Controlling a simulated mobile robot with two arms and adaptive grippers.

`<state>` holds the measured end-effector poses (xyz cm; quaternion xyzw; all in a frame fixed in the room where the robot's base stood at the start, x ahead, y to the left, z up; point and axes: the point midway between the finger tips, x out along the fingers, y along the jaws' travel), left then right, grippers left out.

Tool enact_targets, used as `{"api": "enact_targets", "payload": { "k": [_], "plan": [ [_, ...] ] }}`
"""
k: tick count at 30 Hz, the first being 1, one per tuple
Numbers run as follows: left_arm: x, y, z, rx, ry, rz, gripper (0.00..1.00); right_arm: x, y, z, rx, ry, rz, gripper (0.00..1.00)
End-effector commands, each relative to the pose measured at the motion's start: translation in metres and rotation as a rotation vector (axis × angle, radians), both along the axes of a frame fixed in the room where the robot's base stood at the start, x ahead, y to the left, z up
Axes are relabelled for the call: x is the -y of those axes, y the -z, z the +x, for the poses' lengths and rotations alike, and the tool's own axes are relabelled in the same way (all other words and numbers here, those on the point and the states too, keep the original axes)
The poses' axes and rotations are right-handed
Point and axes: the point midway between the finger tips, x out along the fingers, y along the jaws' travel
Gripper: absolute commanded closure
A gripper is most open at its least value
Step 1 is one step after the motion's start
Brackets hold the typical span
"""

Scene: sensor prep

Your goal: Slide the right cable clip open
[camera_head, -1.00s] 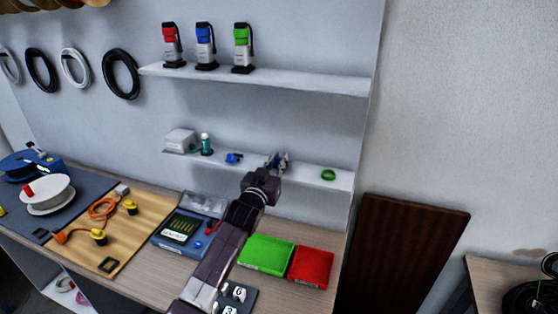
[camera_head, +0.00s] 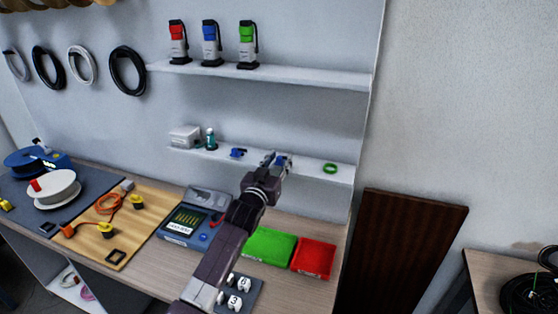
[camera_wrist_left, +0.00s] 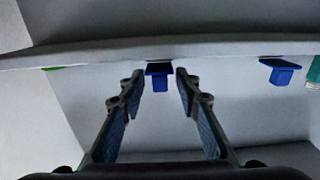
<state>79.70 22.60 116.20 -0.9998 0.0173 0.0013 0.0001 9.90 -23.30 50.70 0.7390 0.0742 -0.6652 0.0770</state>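My left gripper (camera_head: 274,160) is open at the lower wall shelf. In the left wrist view its two fingers (camera_wrist_left: 160,88) are apart, with a small blue part (camera_wrist_left: 159,74) between the tips and a gap on both sides. This blue part also shows beside the fingertips in the head view (camera_head: 283,160). A second blue part (camera_head: 237,153) stands further left on the shelf; it is at the right in the wrist view (camera_wrist_left: 280,72). I cannot tell whether either is the cable clip. Yellow-topped parts (camera_head: 137,202) sit by an orange cable on the wooden board. My right gripper is out of view.
The lower shelf (camera_head: 310,166) also holds a white box (camera_head: 185,136), a teal bottle (camera_head: 210,139) and a green ring (camera_head: 330,168). Below are a blue case (camera_head: 178,237), a green tray (camera_head: 268,247) and a red tray (camera_head: 313,259). An upper shelf (camera_head: 310,77) overhangs.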

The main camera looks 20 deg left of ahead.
Motion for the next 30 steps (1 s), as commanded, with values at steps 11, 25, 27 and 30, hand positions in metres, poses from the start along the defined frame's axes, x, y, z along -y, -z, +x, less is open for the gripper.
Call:
{"api": "enact_targets", "payload": {
  "k": [11,25,27,30],
  "plan": [
    [-0.001,0.000,-0.012,0.001,0.000,0.000,0.70,0.004,0.001,-0.009,-0.013,-0.002,-0.005,0.60],
    [-0.004,0.000,-0.092,0.000,0.000,-0.001,0.70,0.003,0.001,-0.009,-0.013,-0.001,-0.004,0.60],
    [-0.004,0.000,-0.101,0.001,0.000,0.000,0.70,0.003,0.001,-0.009,-0.013,-0.001,-0.004,0.60],
    [-0.004,0.000,-0.112,0.000,0.000,0.000,0.70,0.003,0.001,-0.009,-0.013,-0.001,-0.004,0.60]
  ]
}}
